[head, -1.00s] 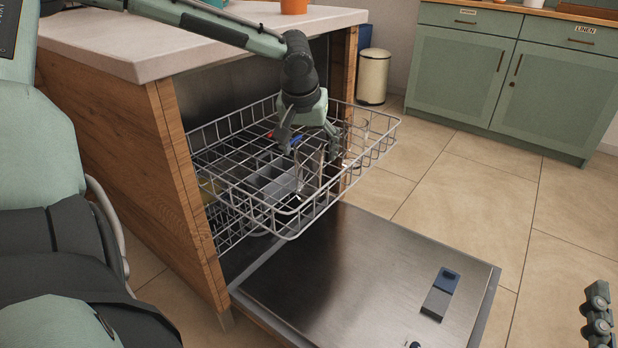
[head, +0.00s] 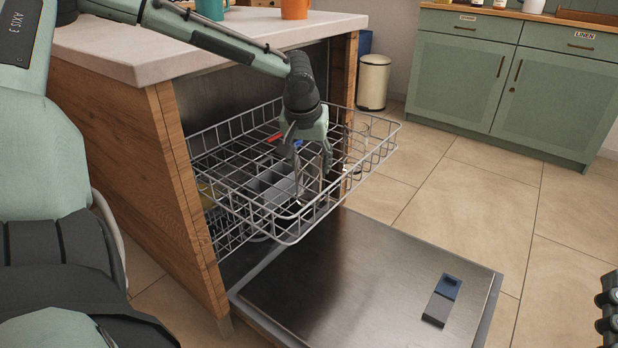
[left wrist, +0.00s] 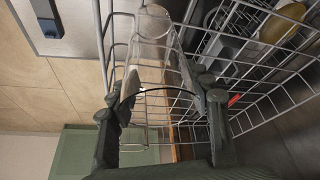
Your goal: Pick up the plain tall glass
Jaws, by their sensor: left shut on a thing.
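A clear tall glass (left wrist: 152,45) shows in the left wrist view, running between the fingers of my left gripper (left wrist: 168,88). In the head view my left gripper (head: 310,172) points down into the pulled-out upper dishwasher rack (head: 290,238), shut on the glass. There the glass is hard to make out between the fingers and wires. I cannot tell whether its base touches the rack. Part of my right gripper (head: 608,305) shows at the right edge of the head view, cut off, apart from the rack.
The dishwasher door (head: 375,285) lies open below the rack. Wire walls surround the gripper. A countertop (head: 150,50) with an orange cup (head: 295,8) and a teal cup (head: 210,8) is above. A bin (head: 373,82) stands behind. The floor on the right is clear.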

